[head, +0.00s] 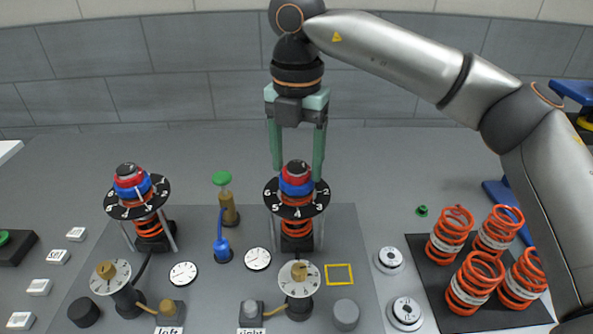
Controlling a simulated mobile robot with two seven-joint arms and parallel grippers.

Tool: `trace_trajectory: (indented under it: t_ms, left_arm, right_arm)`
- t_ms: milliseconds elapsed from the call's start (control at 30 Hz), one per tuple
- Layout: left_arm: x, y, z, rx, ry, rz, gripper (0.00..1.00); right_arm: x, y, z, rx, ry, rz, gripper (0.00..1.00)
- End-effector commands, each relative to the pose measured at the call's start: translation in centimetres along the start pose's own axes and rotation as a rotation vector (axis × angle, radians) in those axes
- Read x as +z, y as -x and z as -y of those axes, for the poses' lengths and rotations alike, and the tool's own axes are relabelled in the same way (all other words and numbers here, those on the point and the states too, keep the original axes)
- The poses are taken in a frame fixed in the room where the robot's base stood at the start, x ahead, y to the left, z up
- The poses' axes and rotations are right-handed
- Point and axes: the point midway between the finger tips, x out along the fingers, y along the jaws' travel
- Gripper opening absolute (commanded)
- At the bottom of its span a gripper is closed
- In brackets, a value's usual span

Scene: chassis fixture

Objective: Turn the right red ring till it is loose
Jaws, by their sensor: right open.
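The right red ring (296,170) sits near the top of the right stand, just above a blue ring (296,186). A black dial with white numbers (313,201) is below them, and under it an orange spring (297,229). My right gripper (298,174) points straight down over this stand. Its two green fingers are open, one on each side of the red ring. A gap seems to show between fingers and ring, but contact is hard to judge. My left gripper is not in view.
A similar left stand has its own red ring (128,171) and dial. Several orange springs (474,277) stand on a black mat at right. A yellow square outline (339,266) is empty.

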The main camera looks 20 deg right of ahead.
Motion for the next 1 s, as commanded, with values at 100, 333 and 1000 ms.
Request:
trace_trajectory:
  t_ms: [100,333,1000]
  left_arm:
    - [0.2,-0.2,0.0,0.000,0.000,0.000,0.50]
    - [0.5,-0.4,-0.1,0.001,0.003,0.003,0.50]
    - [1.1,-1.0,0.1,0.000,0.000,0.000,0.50]
  right_arm:
    - [0.0,-0.1,0.0,0.001,-0.089,0.000,0.69]
    - [0.0,0.0,0.0,0.000,-0.178,0.000,0.69]
    - [0.0,0.0,0.0,0.000,-0.544,0.000,0.60]
